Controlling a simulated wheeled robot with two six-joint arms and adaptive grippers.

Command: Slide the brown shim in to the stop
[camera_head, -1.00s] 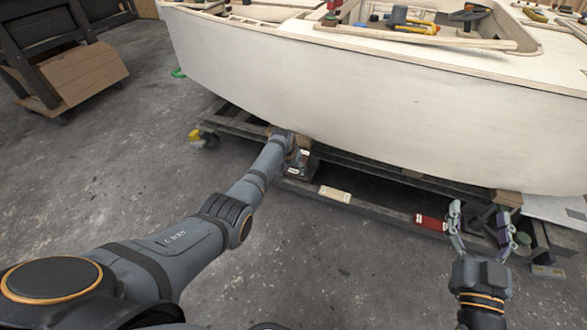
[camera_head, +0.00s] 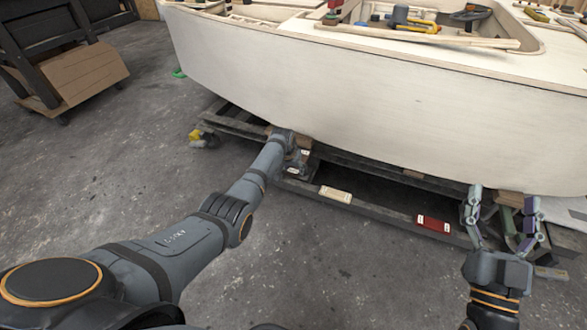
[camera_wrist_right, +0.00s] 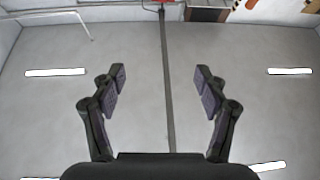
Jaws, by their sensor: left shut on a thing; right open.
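My left arm reaches in under the white hull's lower edge. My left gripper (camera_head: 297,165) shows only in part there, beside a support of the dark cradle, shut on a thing. The brown shim cannot be made out clearly; the wrist and hull hide the grip, so its depth and any contact with the stop cannot be seen. My right gripper (camera_head: 503,203) is open and empty near the cradle's right end, its fingers pointing up toward the hull. It also shows open in the right wrist view (camera_wrist_right: 160,88), with nothing between the fingers.
The white hull (camera_head: 330,95) overhangs the dark cradle rail (camera_head: 382,212). A cream piece (camera_head: 335,194) and a red piece (camera_head: 433,223) lie on the rail. A brown pad (camera_head: 509,198) is behind my right gripper. Open concrete floor (camera_head: 330,270) lies in front.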

